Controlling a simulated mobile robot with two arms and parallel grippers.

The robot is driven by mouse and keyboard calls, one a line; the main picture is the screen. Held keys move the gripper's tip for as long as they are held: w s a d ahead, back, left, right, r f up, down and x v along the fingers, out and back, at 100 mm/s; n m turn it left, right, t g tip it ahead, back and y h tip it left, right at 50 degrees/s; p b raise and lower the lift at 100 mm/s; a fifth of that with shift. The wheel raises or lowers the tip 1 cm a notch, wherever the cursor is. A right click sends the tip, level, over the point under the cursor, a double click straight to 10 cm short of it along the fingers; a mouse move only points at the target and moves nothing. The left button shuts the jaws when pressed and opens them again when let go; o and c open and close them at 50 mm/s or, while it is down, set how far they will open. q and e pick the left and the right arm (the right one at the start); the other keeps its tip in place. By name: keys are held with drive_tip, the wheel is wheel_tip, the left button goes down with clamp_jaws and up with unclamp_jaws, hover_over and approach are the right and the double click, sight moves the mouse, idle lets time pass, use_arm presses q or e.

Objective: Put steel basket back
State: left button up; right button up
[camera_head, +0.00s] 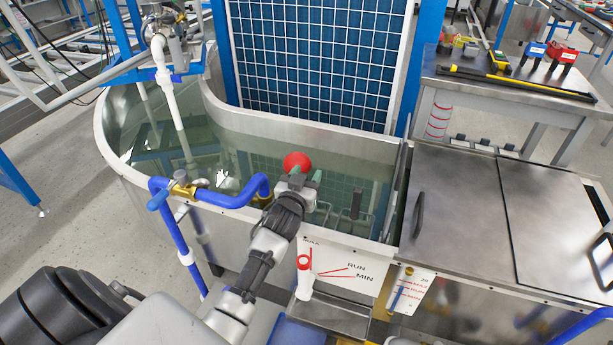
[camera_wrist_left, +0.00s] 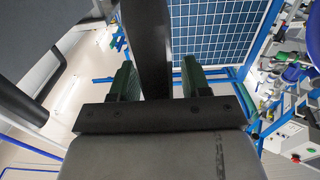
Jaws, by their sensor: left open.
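A steel wire frame, which looks like part of the steel basket (camera_head: 325,212), shows at the near wall of the water tank (camera_head: 240,215), with a dark upright piece beside it. Most of it is hidden by the wall and the water. My left gripper (camera_head: 298,174) is over the tank's near edge, left of this frame and apart from it in the picture. Its green-padded fingers are apart. A red ball shows at the fingertips. In the left wrist view, a dark bar (camera_wrist_left: 155,45) stands between the spread fingers, with gaps on both sides; I cannot tell what it belongs to.
A blue pipe (camera_head: 222,199) with a brass valve runs along the tank's near edge, left of my arm. A blue grid panel (camera_head: 316,60) stands behind the tank. A steel lid with a handle (camera_head: 418,214) is at right. A bench (camera_head: 480,90) with tools is behind it.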

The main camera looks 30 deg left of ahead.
use_arm(q)
drive_tip(key=shift+r, duration=0.15)
drive_tip(key=p+v, duration=0.1)
drive_tip(key=v, duration=1.1)
drive_tip(key=s+d+f+m+g+h, duration=0.1)
drive_tip(key=s+d+f+g, duration=0.2)
drive_tip(key=f, duration=0.5)
drive_tip(key=s+d+f+m+g+h, duration=0.1)
drive_tip(key=s+d+f+g+h, duration=0.15)
drive_tip(key=f, duration=0.55)
drive_tip(key=s+d+f+m+g+h, duration=0.1)
drive_tip(key=s+d+f+g, duration=0.25)
drive_tip(key=f, duration=0.35)
drive_tip(key=s+d+f+m+g, duration=0.2)
drive_tip(key=s+f+g, duration=0.4)
drive_tip(key=s+f, duration=0.9)
drive_tip(key=s, duration=0.3)
drive_tip(key=shift+d+f+g, duration=0.25)
drive_tip(key=shift+f+g, duration=0.05)
drive_tip(key=shift+f, duration=0.1)
use_arm(e)
drive_tip(key=s+f, duration=0.2)
drive_tip(key=f, duration=0.1)
drive_tip(key=shift+s+d+f, duration=0.2)
drive_tip(key=shift+s, duration=0.2)
use_arm(q)
drive_tip(key=shift+s, duration=0.1)
